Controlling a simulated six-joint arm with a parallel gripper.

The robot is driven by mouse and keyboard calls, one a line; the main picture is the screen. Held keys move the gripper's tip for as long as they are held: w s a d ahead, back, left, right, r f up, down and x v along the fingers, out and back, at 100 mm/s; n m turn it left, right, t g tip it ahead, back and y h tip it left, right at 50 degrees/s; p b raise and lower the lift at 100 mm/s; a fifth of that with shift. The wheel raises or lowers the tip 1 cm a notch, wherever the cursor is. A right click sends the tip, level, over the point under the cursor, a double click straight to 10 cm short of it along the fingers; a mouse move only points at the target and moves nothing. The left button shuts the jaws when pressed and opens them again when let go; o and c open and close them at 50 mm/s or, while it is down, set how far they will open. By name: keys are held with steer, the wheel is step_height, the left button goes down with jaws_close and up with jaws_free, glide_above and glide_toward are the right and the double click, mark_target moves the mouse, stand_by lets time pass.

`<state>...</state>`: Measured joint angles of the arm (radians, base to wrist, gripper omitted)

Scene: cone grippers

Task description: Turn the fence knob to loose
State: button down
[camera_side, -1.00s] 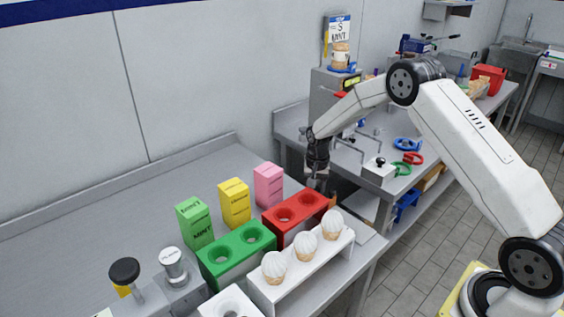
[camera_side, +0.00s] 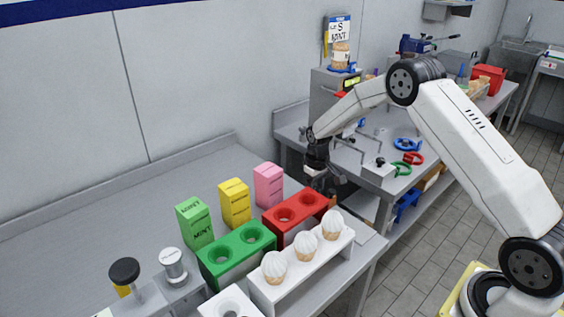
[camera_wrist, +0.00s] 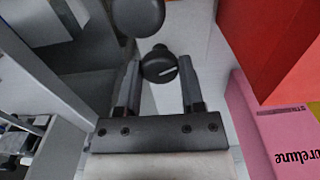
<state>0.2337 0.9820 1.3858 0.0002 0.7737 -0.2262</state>
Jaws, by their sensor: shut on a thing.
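The fence knob (camera_wrist: 158,70) is a small dark round knob with a pale line across its face. In the wrist view it sits between the two fingertips of my gripper (camera_wrist: 159,63), which are shut on it. The pale line lies slanted in the picture, rising to the right. In the side view my gripper (camera_side: 322,184) points down just behind the red block, and the knob is hidden there. I cannot make out any loose or tight marking.
A second dark round knob (camera_wrist: 137,14) is just beyond the fingertips. Close by stand the red two-hole block (camera_side: 284,213), the pink box (camera_side: 268,186), and a white stand (camera_side: 300,278) with cones. A grey box with a black knob (camera_side: 380,161) is to the right.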

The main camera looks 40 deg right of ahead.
mark_target(315, 189)
steer(key=n, duration=1.1)
steer(key=shift+n, duration=0.3)
stand_by(0.3)
steer(key=shift+c, duration=1)
jaws_free()
steer(key=shift+r, duration=3.9)
